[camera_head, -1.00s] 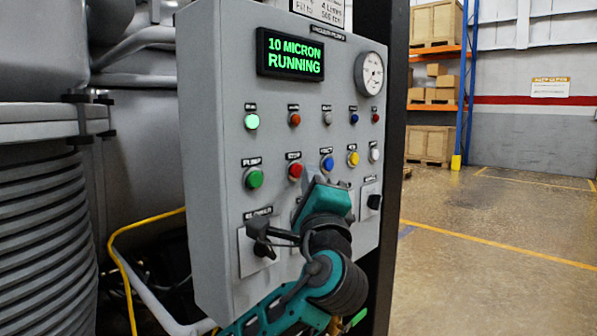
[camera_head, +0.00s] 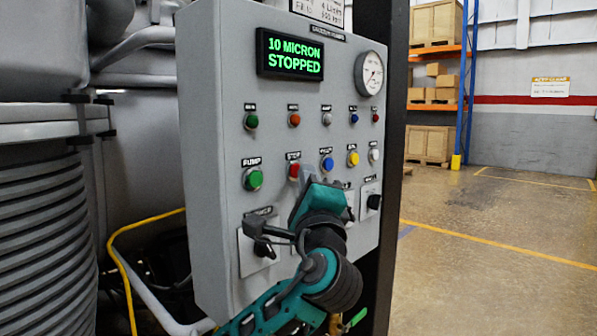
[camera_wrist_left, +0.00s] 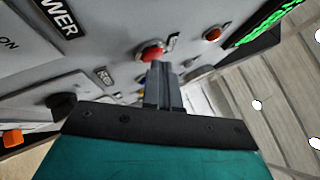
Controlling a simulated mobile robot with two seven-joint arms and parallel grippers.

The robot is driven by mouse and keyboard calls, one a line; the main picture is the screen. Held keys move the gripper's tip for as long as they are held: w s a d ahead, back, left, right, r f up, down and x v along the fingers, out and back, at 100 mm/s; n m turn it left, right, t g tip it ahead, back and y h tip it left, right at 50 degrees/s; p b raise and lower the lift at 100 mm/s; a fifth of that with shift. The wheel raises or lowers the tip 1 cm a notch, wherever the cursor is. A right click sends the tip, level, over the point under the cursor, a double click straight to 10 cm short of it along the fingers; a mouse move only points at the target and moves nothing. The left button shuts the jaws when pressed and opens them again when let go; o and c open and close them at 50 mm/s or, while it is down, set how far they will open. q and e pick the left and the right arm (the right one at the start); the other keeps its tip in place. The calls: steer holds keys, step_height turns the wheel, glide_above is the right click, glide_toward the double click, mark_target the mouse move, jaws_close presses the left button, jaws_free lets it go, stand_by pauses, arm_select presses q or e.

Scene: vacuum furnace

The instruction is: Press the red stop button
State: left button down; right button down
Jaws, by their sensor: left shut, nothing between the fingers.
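The red stop button (camera_head: 294,171) is in the button row on the grey control panel (camera_head: 225,120), under a small dark label. The display (camera_head: 290,54) reads "10 MICRON STOPPED" in green. My left gripper (camera_head: 306,180) is at the panel just below and right of the red button. In the left wrist view the gripper (camera_wrist_left: 160,68) is shut and empty, its fingertips at the lower edge of the red button (camera_wrist_left: 150,52). The fingertips cover part of the button, and I cannot tell whether they touch it. My right gripper is not in view.
A green button (camera_head: 253,179) is left of the red one, and a blue button (camera_head: 327,164) is right. A black rotary switch (camera_head: 263,248) sits low on the panel. A gauge (camera_head: 369,73) is at upper right. Open floor (camera_head: 480,270) lies right of the panel.

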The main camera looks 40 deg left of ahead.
arm_select(q)
steer(key=shift+s+d, duration=0.1)
steer(key=shift+d, duration=0.65)
steer(key=shift+s+d+p, duration=0.2)
steer(key=shift+d+p, duration=0.35)
steer(key=shift+d, duration=1.95)
